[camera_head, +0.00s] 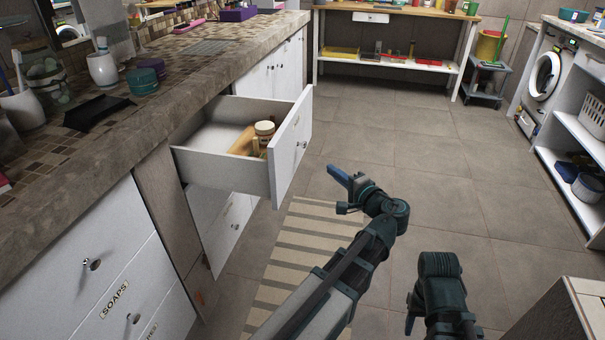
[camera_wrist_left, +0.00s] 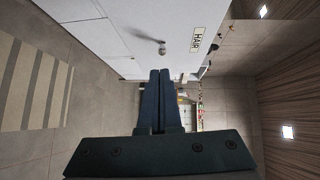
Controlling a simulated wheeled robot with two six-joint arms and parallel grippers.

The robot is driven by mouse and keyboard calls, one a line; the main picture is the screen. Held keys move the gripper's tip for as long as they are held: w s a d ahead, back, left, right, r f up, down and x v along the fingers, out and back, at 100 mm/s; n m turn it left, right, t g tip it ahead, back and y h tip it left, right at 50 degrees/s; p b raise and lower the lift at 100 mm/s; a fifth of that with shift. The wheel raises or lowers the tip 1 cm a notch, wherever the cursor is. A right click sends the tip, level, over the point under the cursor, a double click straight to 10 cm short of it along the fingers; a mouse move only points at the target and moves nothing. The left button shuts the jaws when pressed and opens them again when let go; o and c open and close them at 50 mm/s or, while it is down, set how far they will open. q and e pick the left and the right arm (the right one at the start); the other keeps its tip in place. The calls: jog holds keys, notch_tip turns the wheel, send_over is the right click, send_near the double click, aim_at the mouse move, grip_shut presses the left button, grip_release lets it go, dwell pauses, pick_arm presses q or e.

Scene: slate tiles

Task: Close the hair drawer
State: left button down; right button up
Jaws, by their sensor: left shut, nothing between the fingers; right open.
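The hair drawer (camera_head: 222,170) stands pulled out from under the counter in the head view. A wooden-looking item and a jar with a pale lid (camera_head: 264,127) lie inside it. Its white front also fills the top of the left wrist view, with a round knob (camera_wrist_left: 161,49) and a HAIR label (camera_wrist_left: 197,40). My left gripper (camera_head: 331,171) is shut and empty, to the right of the drawer front and apart from it in the head view. Its blue fingers (camera_wrist_left: 158,72) point toward the front.
The stone-edged counter (camera_head: 205,84) runs along the left, with cups and jars on it. The closed SOAPS drawer (camera_head: 120,290) is nearer. A striped mat (camera_head: 300,250) lies on the floor below the open drawer. The tiled floor to the right is clear.

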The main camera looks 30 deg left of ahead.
pick_arm(q)
jog(key=shift+w+a+f+m+t+y+b, duration=0.2)
jog(key=shift+w+a+m+t+y+b, duration=0.15)
jog(key=shift+w+b, duration=0.2)
pick_arm(e)
notch_tip(320, 180, down, 2)
jog(key=shift+f, duration=0.25)
pick_arm(q)
send_near(295, 146)
jog(key=w, duration=0.2)
jog(key=w+a, duration=0.1)
jog(key=w, duration=0.1)
jog(key=shift+w+a, duration=0.15)
jog(key=shift+w, duration=0.25)
jog(key=a, duration=0.1)
jog(key=s+a, duration=0.1)
jog(key=a, duration=0.1)
jog(key=shift+s+a, duration=0.1)
jog(key=shift+a, duration=0.25)
jog(key=s+a, duration=0.2)
jog(key=a, duration=0.8)
jog(key=s+a, duration=0.2)
jog(key=a, duration=0.8)
jog(key=s+a, duration=0.3)
jog(key=a, duration=0.7)
jog(key=shift+s, duration=0.1)
pick_arm(e)
jog(key=shift+d, duration=0.1)
pick_arm(q)
jog(key=shift+a, duration=0.1)
